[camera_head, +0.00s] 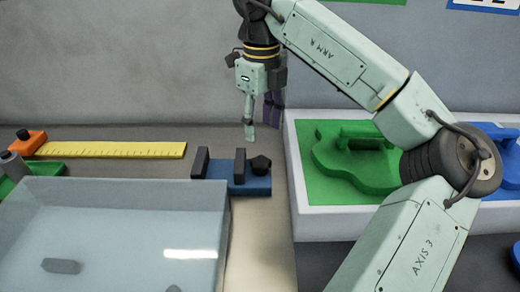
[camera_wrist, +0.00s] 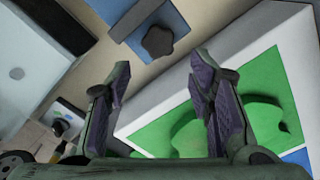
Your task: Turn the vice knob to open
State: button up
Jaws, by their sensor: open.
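The blue vice (camera_head: 252,187) with dark upright jaws lies on the bench in the middle of the head view. Its dark lobed knob (camera_head: 261,164) is at the vice's right end. In the wrist view the knob (camera_wrist: 158,41) is at the upper middle, beyond my fingertips, with part of the blue vice body (camera_wrist: 122,20) beside it. My gripper (camera_head: 261,122) hangs above and behind the knob in the head view, pointing down. Its fingers, with purple inner pads, are spread and empty in the wrist view (camera_wrist: 161,68). The gripper does not touch the knob.
A white-rimmed tray (camera_head: 299,205) with a green shaped piece (camera_head: 325,152) stands close to the right of the vice. A clear-walled bin (camera_head: 120,195) is at the front left. A yellow ruler (camera_head: 115,150) lies behind it. A narrow bench strip is bare.

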aim_at(260, 161)
notch_tip(260, 161, down, 10)
jog(key=shift+r+p, duration=0.25)
jog(key=shift+p, duration=0.55)
jog(key=c, duration=0.9)
jog(key=shift+b, duration=0.35)
jog(key=n+b, duration=0.2)
jog(key=shift+f+n+b, duration=0.15)
jog(key=shift+n+b, duration=0.2)
jog(key=shift+n, duration=0.05)
jog(key=shift+r+n+b, duration=0.2)
jog(key=shift+n+b, duration=1.05)
jog(key=shift+n, duration=1.35)
jog(key=shift+a, duration=0.1)
